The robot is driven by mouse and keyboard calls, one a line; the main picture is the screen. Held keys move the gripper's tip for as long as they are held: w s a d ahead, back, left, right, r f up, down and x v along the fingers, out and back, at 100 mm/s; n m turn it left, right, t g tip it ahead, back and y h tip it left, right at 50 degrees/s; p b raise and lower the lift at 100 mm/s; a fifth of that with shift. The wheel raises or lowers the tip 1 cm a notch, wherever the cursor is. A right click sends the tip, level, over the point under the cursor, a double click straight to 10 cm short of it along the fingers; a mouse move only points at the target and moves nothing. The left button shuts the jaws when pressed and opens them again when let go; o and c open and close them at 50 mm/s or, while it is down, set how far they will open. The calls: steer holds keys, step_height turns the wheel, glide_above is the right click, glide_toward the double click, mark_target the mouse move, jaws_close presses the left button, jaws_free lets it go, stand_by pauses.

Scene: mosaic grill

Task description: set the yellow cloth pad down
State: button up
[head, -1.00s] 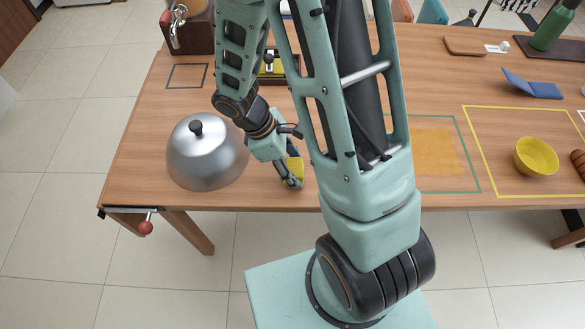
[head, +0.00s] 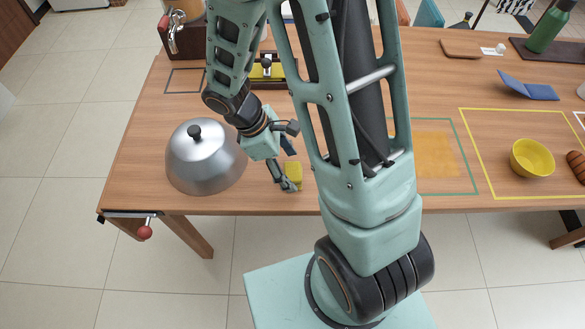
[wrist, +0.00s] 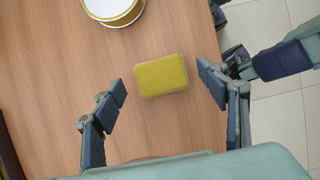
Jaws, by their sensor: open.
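The yellow cloth pad (head: 293,174) lies on the wooden table near its front edge, right of the metal dome. In the wrist view the pad (wrist: 162,76) lies flat on the wood, between and a little beyond the fingertips of my gripper (wrist: 166,84). My gripper (head: 287,167) is open and empty, with a gap between each finger and the pad. In the head view it is just left of and above the pad, and my arm covers the table to the right of it.
A metal dome lid (head: 205,158) stands to the left. A crank with a red knob (head: 145,232) is at the front left edge. A yellow bowl (head: 532,158) sits inside a yellow outline at right.

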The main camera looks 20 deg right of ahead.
steer(key=p+v, duration=0.1)
steer(key=v, duration=0.8)
steer(key=shift+r, duration=0.4)
